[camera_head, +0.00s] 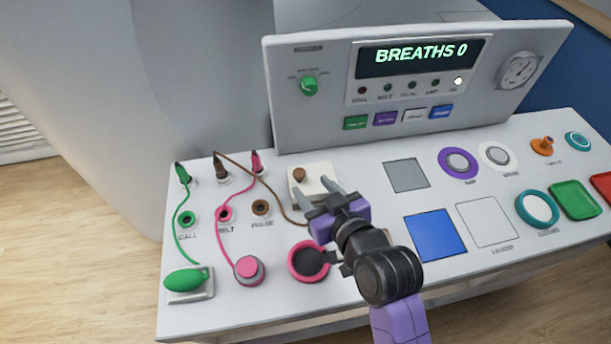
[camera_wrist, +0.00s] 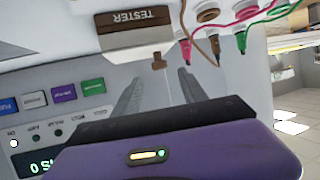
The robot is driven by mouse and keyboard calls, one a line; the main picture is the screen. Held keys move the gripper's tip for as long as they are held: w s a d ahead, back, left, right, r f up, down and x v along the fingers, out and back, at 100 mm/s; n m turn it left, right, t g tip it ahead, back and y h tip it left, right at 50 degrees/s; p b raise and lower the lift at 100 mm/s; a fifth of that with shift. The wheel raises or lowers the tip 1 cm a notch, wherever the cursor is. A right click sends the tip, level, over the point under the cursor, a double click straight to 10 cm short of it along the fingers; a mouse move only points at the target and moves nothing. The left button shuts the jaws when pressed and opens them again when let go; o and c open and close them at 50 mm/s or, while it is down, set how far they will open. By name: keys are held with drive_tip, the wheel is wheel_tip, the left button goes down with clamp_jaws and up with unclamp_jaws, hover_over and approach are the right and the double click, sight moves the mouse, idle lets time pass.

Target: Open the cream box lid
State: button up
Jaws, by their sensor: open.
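The cream box (camera_head: 318,171) stands on the console, partly hidden behind my gripper in the head view. Its lid looks shut, with a small brown knob (camera_head: 299,174) on top. In the wrist view the box appears upside down, with a brown front marked TESTER (camera_wrist: 140,18), the cream lid (camera_wrist: 130,40) and the knob (camera_wrist: 159,61). My gripper (camera_head: 315,186) is open and empty above the box's near side. In the wrist view its fingertips (camera_wrist: 161,76) lie on either side of the line to the knob, with no contact visible.
Green, brown and pink cables (camera_head: 243,165) run left of the box, the brown one passing close to it. A pink-rimmed dark round (camera_head: 308,262) lies in front. The display panel (camera_head: 415,75) rises behind. Flat pads (camera_head: 434,236) lie to the right.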

sight(301, 175)
drive_tip(key=x, duration=0.5)
drive_tip(key=shift+w+a+f+p, duration=0.1)
drive_tip(key=shift+w+a+p, duration=0.05)
drive_tip(key=shift+w+p, duration=0.15)
clamp_jaws()
idle(1.2)
